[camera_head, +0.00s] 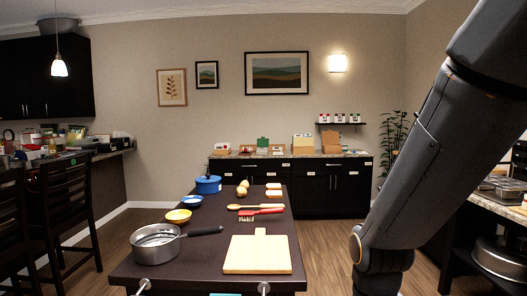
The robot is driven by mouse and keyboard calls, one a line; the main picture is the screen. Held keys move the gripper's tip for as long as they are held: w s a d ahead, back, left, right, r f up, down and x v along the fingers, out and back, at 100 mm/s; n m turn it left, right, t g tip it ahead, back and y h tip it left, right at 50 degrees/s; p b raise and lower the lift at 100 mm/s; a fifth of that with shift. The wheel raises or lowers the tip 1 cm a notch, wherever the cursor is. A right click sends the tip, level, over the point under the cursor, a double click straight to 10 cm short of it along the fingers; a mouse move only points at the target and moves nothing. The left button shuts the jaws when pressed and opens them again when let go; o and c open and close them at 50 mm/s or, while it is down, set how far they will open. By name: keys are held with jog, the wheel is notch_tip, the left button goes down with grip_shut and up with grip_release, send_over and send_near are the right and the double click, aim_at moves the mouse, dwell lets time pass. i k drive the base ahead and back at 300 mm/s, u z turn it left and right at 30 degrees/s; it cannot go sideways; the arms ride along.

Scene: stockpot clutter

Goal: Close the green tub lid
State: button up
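A small green box-like thing (262,144) stands on the dark sideboard against the far wall. It may be the green tub with its lid raised, but it is too small to tell. A sliver of teal (224,294) shows at the bottom edge of the view; most of it is cut off. My arm comes down along the right side of the view. My gripper is out of the picture.
A dark table (190,262) in front bears a saucepan (156,243), a cutting board (257,256), a blue pot (208,185), bowls and utensils. The sideboard (300,185) carries several boxes. Bar chairs (70,200) stand left; floor shows between chairs and table.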

aim_at(262, 143)
jog(key=z, duration=0.25)
jog(key=k, duration=0.3)
jog(key=z, duration=0.7)
jog(key=i, duration=1.95)
jog(key=u, duration=0.55)
jog(key=i, duration=1.8)
jog(key=u, duration=0.45)
jog(key=i, duration=1.8)
jog(key=u, duration=0.25)
jog(key=i, duration=1.8)
jog(key=u, duration=0.05)
